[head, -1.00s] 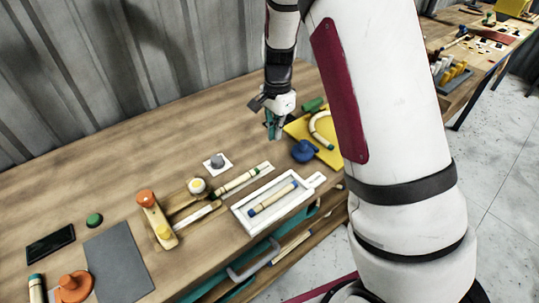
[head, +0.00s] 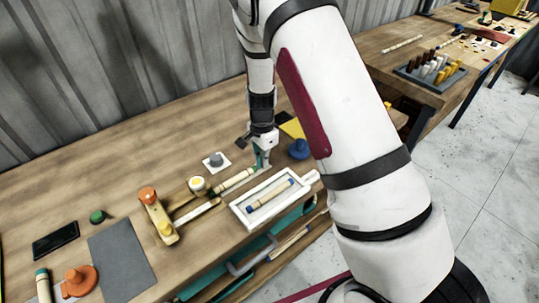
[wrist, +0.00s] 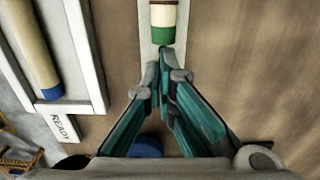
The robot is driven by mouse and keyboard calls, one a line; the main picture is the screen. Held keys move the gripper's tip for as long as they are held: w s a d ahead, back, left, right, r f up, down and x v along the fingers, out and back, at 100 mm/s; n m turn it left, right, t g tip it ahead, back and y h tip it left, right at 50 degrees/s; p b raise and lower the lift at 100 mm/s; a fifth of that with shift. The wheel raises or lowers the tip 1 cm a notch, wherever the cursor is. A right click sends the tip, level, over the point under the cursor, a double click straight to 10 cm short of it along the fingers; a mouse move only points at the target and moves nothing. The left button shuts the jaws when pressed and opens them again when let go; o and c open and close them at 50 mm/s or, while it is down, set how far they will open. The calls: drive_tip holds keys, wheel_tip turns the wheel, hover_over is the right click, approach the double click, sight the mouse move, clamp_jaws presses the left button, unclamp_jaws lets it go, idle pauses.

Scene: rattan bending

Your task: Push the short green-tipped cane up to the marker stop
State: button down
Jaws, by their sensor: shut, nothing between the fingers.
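The short green-tipped cane (head: 234,182) lies in a pale strip on the bench, and its near end with the green tip shows at the top of the wrist view (wrist: 163,18). My gripper (head: 262,163) is low at the right end of this cane. In the wrist view its closed teal fingers (wrist: 163,66) point at the green tip, in line with the strip and nothing between them. Whether they touch the tip I cannot tell. The cane's far end lies toward a wooden jig (head: 157,215) with an orange knob. I cannot make out the marker stop clearly.
A white tray (head: 245,221) holding a blue-tipped cane (head: 272,195) lies close beside the strip. A blue knob (head: 299,149) stands right of my gripper. A grey knob on a white square (head: 216,160) stands behind the strip. A grey mat (head: 123,262) lies at left.

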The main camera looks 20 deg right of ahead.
drive_tip(key=shift+a, duration=0.1)
drive_tip(key=s+a, duration=0.1)
drive_tip(key=a, duration=0.3)
drive_tip(key=s+a+p, duration=0.1)
drive_tip(key=a, duration=0.3)
drive_tip(key=s+a+p, duration=0.1)
drive_tip(key=s+a, duration=0.1)
drive_tip(key=a, duration=0.2)
drive_tip(key=shift+a, duration=0.2)
drive_tip(key=d, duration=0.1)
drive_tip(key=w+d, duration=0.1)
drive_tip(key=d+b, duration=0.1)
drive_tip(key=d, duration=0.1)
drive_tip(key=shift+w+r, duration=0.2)
drive_tip(key=shift+w, duration=0.05)
wheel_tip(320, 180, up, 10)
wheel_tip(320, 180, up, 17)
drive_tip(key=n+t+y, duration=0.2)
drive_tip(key=n, duration=0.4)
hover_over(227, 183)
drive_tip(key=s+d, duration=0.8)
drive_tip(key=s+d+r+n+t+h, duration=0.1)
drive_tip(key=s+r+n, duration=0.3)
drive_tip(key=s, duration=0.4)
drive_tip(key=s+d+r+n+t+h, duration=0.1)
drive_tip(key=s+d+r+n+t, duration=0.1)
drive_tip(key=s, duration=0.6)
drive_tip(key=shift+s+d+r+n, duration=0.35)
drive_tip(key=shift+d+r+n, duration=0.6)
drive_tip(key=shift+n, duration=0.25)
